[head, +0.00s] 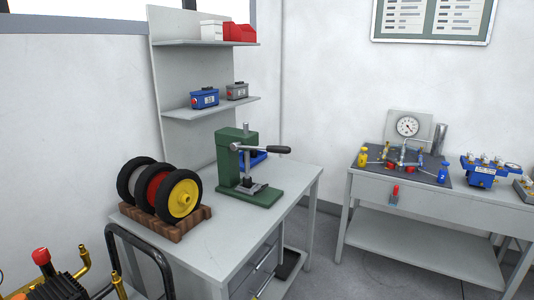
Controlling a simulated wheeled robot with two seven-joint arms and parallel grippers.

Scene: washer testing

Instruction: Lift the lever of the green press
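The green press (229,160) stands upright on the grey workbench (222,235) near the middle of the head view. Its lever (264,148) has a grey bar and a dark grip (279,149) at its right end. The lever sticks out to the right from the top of the press and lies close to level. A metal ram comes down over the green base. Neither of my grippers shows in the head view, and nothing touches the lever.
Several wheels (183,198) stand in a wooden rack (188,224) left of the press. Shelves (212,107) rise at the back. A dark tubular rail (135,240) is in front. A second bench (450,205) with a gauge stands right, beyond open floor.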

